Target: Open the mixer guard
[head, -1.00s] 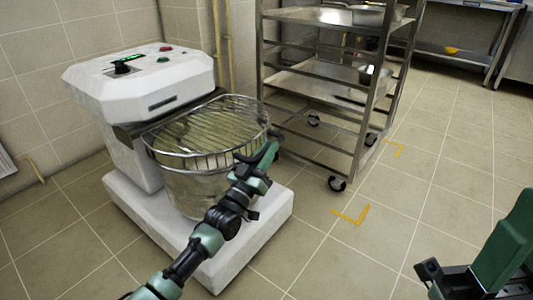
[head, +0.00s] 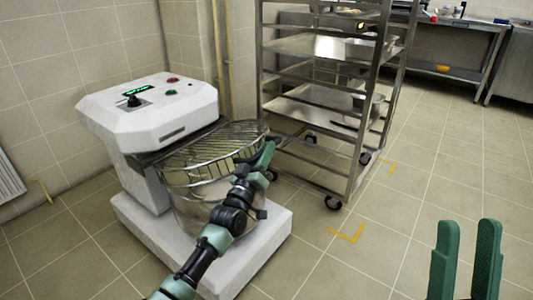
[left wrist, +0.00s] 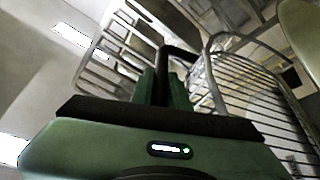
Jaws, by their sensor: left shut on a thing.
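The mixer (head: 150,115) is a white machine with a metal bowl (head: 198,208) on a white base. Its round wire guard (head: 205,145) lies over the top of the bowl; I cannot tell whether its front edge is slightly raised. My left gripper (head: 266,156) is at the guard's right side, shut on its dark handle. In the left wrist view, the green fingers (left wrist: 163,88) close on the black handle (left wrist: 178,52), which joins the wire guard (left wrist: 245,90). My right gripper (head: 466,258) is open and empty at the lower right, far from the mixer.
A wheeled metal rack (head: 325,115) with trays stands just behind and right of the mixer. A metal table (head: 455,65) is at the back right. Tiled walls close off the left and back. The floor (head: 430,185) at the right is clear, with yellow corner marks (head: 347,236).

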